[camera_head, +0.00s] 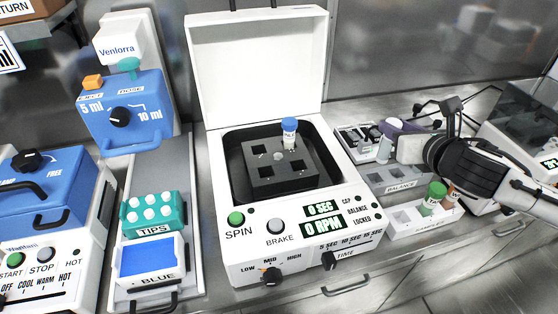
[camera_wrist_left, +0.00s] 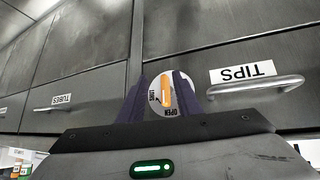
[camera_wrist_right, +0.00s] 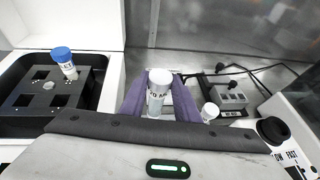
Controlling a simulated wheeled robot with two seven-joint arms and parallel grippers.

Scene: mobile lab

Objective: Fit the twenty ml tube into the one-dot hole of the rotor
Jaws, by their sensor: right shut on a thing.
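The twenty ml tube (camera_wrist_right: 157,95), pale with a white cap and a label partly reading "20 M", stands upright between the purple fingers of my right gripper (camera_wrist_right: 160,100), which is shut on it. In the head view my right gripper (camera_head: 397,140) is over the rack area right of the centrifuge. The rotor (camera_head: 270,178) is a dark grey block with square holes, some marked by small white dots too small to count surely. A blue-capped tube (camera_head: 289,134) stands in its far right hole. My left gripper (camera_wrist_left: 160,95) has its fingers apart.
The centrifuge lid (camera_head: 258,65) is up behind the rotor. Another white-capped tube (camera_wrist_right: 210,111) is close beside the right finger. A round knob (camera_wrist_left: 165,95) shows between my left fingers.

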